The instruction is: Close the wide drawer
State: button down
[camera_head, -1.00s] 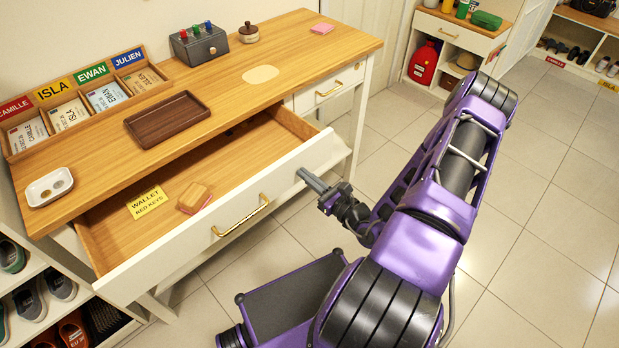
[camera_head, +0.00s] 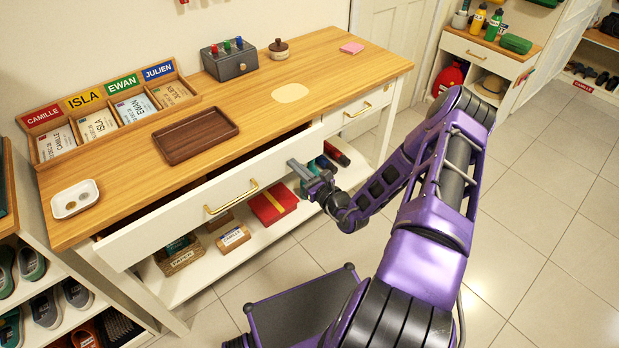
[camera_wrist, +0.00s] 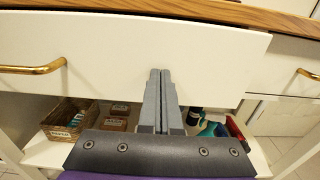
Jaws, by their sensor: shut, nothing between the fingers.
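The wide drawer (camera_head: 170,224) sits under the wooden desk top, with a white front and a brass handle (camera_head: 231,197). In the wrist view the closed fingers (camera_wrist: 160,75) point at the white drawer front (camera_wrist: 110,50), right of the brass handle (camera_wrist: 35,69). They appear to touch it. The drawer's contents are hidden.
A narrower drawer (camera_head: 357,110) is to the right, its front farther back. A brown tray (camera_head: 195,136) and a white dish (camera_head: 75,199) stand on the desk. Open tiled floor lies to the right.

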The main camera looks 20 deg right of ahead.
aim_at(283, 153)
jog(key=x, duration=0.6)
jog(key=shift+w+r, duration=0.1)
jog(key=shift+w, duration=0.1)
jog(key=shift+r, duration=0.1)
